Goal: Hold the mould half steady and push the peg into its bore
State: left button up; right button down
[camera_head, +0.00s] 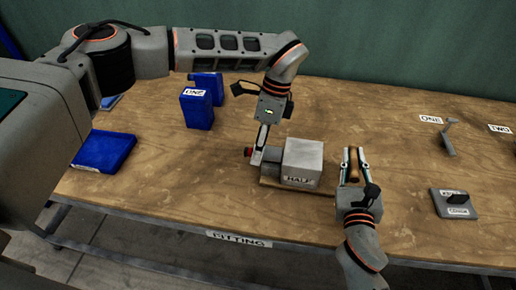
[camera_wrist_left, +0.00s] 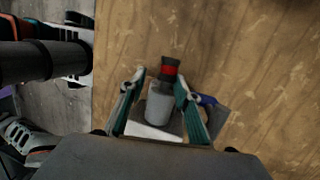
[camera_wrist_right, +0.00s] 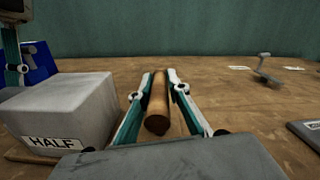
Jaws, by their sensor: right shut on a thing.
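The mould half, a grey block labelled HALF (camera_head: 303,155), sits on a thin wooden board (camera_head: 272,184) on the bench; it also shows at left in the right wrist view (camera_wrist_right: 62,108). Its bore is not visible. My right gripper (camera_head: 353,158) is shut on the brown peg (camera_wrist_right: 158,105), to the right of the block and apart from it. My left gripper (camera_head: 260,150) is just left of the block. Its fingers stand apart around a grey cylinder with a red band and dark end (camera_wrist_left: 160,100), with narrow gaps; contact is unclear.
Blue blocks (camera_head: 197,110) and a blue tray (camera_head: 104,151) stand at left. A grey bracket (camera_head: 449,138) and a labelled dark plate (camera_head: 455,203) lie at right. ONE and TWO labels mark the back right. The bench's front edge (camera_head: 210,232) is near; bare wood lies between plate and right gripper.

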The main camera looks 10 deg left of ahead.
pick_arm(q)
jog(key=shift+d, duration=0.1)
jog(key=v, duration=1.2)
